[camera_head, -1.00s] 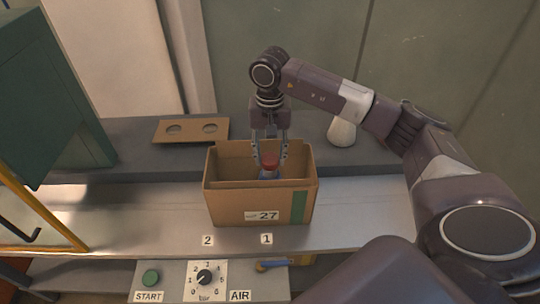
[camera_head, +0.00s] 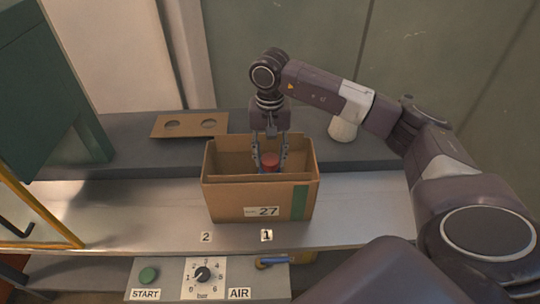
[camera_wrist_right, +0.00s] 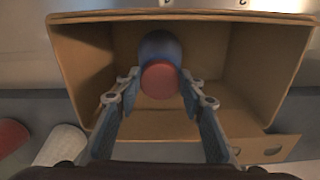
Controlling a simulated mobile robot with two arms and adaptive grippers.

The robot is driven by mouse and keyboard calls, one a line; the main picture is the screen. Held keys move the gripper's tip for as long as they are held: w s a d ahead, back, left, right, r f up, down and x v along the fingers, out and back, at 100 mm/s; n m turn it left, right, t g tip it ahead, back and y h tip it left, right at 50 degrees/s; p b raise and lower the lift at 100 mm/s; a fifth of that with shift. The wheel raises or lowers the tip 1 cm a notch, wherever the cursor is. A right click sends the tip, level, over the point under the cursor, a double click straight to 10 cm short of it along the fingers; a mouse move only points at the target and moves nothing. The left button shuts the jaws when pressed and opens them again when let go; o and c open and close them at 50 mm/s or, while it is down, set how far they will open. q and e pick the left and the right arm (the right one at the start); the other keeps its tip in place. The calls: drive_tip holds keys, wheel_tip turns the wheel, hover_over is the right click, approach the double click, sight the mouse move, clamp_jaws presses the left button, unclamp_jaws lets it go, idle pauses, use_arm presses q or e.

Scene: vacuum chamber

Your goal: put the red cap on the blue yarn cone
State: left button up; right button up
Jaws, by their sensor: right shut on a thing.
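The red cap (camera_head: 269,162) is between the fingers of my right gripper (camera_head: 270,168), inside the open cardboard box. In the right wrist view, my right gripper (camera_wrist_right: 160,80) is shut on the cap (camera_wrist_right: 159,81) from both sides. The blue yarn cone (camera_wrist_right: 160,47) shows directly beyond the cap, in line with it; I cannot tell whether the cap is fully seated on it. In the head view the box's front wall hides the cone. My left gripper is not in view.
The cardboard box (camera_head: 228,200) marked 27 surrounds the gripper closely. A cardboard plate with two holes (camera_head: 190,132) lies behind left. A white cone (camera_head: 342,130) stands behind right, beneath my arm. A red object (camera_wrist_right: 12,136) is beside the white cone in the wrist view.

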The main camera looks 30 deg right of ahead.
drive_tip(key=o, duration=0.9)
drive_tip(key=shift+f, duration=0.1)
wheel_tip(320, 180, up, 12)
drive_tip(key=shift+r, duration=0.1)
idle(0.4)
